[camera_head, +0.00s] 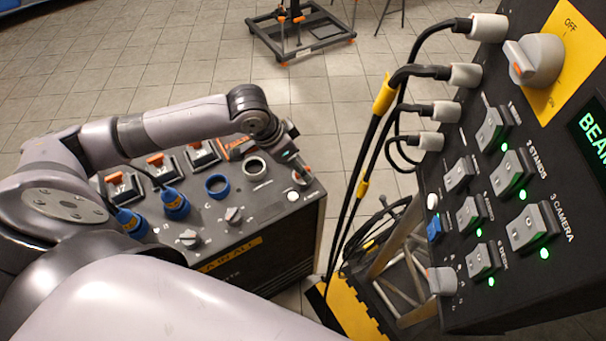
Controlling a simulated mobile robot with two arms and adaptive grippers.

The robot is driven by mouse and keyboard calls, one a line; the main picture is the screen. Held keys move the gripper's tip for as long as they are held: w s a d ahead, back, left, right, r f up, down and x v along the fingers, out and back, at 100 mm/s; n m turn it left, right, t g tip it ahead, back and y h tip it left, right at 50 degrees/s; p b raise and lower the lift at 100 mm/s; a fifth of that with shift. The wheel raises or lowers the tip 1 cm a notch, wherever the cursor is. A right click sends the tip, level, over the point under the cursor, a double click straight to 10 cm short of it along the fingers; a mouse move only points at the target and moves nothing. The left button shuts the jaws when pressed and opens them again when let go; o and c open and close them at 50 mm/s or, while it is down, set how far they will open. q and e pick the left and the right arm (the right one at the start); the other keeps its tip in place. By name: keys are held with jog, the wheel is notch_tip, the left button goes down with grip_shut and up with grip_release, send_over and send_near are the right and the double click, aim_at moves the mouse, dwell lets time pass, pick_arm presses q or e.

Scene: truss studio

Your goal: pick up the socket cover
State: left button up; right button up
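My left arm reaches over a dark control box (262,233). Its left gripper (300,170) is small in view at the box's far right corner, seen mostly from behind, so its finger opening cannot be told. On the box top are an open pale-rimmed socket (254,168) and a blue-rimmed socket (217,186), left of the gripper. No socket cover is clearly recognisable. My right gripper is not in view.
Blue plugs (175,204) and orange-topped switches (160,168) stand on the box's left part. A tall panel (505,175) with grey switches, green lights and plugged black cables (378,125) rises on the right. A wheeled stand (301,35) is on the tiled floor behind.

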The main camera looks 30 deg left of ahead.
pick_arm(q)
jog(key=shift+p+x, duration=0.4)
jog(key=shift+x, duration=3.05)
jog(key=shift+s+a, duration=0.1)
jog(key=shift+s, duration=0.05)
jog(key=shift+c, duration=0.4)
jog(key=c, duration=0.9)
